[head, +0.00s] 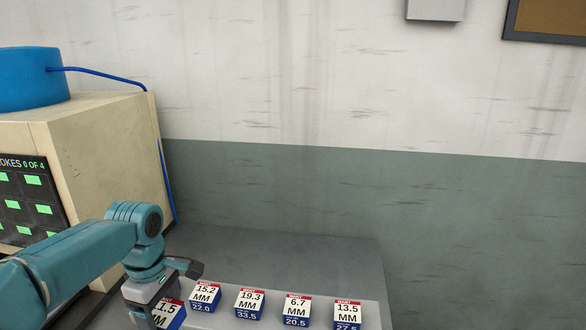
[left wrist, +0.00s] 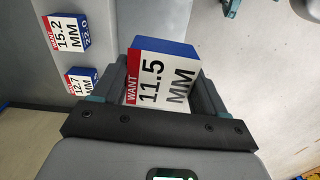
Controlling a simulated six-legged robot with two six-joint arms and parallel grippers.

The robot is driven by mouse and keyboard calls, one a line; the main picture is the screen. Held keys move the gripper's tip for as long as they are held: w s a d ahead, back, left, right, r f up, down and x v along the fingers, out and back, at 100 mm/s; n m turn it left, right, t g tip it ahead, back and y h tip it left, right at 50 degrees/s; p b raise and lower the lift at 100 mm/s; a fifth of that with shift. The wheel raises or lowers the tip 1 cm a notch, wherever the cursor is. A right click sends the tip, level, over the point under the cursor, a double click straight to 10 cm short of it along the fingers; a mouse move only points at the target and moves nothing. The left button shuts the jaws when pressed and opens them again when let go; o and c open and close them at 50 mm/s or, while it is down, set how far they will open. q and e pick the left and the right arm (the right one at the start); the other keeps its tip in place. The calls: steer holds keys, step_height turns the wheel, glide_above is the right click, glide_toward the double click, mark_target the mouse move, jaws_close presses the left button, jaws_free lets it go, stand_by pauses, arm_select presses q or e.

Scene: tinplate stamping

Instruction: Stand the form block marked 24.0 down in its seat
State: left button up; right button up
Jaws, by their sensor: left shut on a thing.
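My left gripper (head: 163,292) is shut on a block whose white face reads WANT 11.5 MM (head: 168,314). In the left wrist view the gripper (left wrist: 165,85) has one finger on each side of this block (left wrist: 158,82). Its top band is red and its side is blue. The blue strip with its own number is hidden, so I cannot read 24.0 on it or on any other block. No empty seat shows clearly. I cannot tell whether the block touches the surface below. My right gripper is not in view.
A row of similar blocks stands along a grey ledge: 15.2 MM (head: 205,294), 19.3 MM (head: 249,301), 6.7 MM (head: 296,309) and 13.5 MM (head: 347,313). A 12.7 MM block (left wrist: 82,80) shows in the left wrist view. A beige machine (head: 105,145) stands left; the grey bench (head: 290,258) behind the row is bare.

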arm_select(q)
steer(key=s+d+f+m, duration=0.3)
steer(key=d+f+m, duration=0.6)
steer(key=m, duration=0.7)
step_height(320, 180, down, 4)
steer(key=shift+d+r, duration=0.15)
steer(key=shift+r, duration=0.05)
